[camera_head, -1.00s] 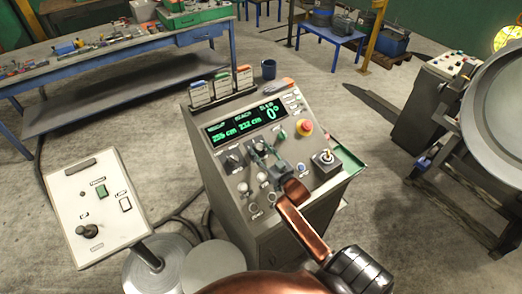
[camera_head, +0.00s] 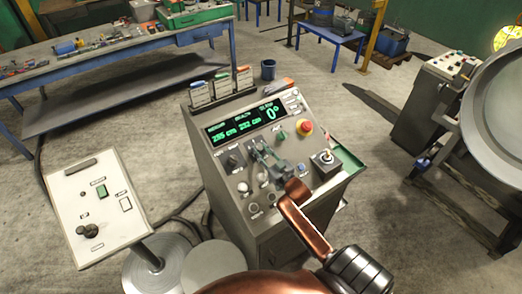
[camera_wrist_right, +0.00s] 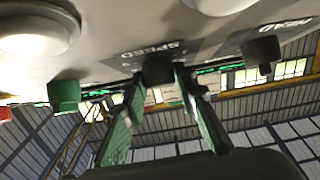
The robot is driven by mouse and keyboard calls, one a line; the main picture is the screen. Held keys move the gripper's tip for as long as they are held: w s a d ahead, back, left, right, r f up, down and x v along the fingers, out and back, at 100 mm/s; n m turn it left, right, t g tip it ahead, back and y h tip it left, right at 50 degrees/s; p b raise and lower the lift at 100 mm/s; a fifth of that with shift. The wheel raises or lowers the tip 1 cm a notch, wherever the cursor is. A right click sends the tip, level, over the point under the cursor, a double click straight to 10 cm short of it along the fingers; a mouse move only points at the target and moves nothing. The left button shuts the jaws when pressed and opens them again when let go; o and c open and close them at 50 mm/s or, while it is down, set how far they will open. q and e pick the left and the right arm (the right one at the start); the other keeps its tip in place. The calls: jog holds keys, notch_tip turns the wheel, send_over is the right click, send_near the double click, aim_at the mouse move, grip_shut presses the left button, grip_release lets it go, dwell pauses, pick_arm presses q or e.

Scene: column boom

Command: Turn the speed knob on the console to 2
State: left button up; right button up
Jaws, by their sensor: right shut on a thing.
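The grey console (camera_head: 278,215) stands in the middle of the head view, with a lit green display (camera_head: 246,121) on its sloped panel. The speed knob (camera_wrist_right: 158,70) is a small black knob beside the SPEED label in the right wrist view. My right gripper (camera_head: 262,153) reaches onto the panel from the lower right. In the right wrist view, its two fingertips (camera_wrist_right: 160,80) are closed on the sides of the speed knob. The knob's pointer and scale numbers cannot be read. In the head view the gripper largely covers the knob. My left gripper is not in view.
A white control box (camera_head: 95,215) stands to the left.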

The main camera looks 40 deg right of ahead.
jog(key=shift+n+y, duration=0.3)
jog(key=o, duration=1.2)
jog(key=shift+c, duration=0.2)
jog(key=s, duration=1.2)
jog(key=shift+a, duration=0.45)
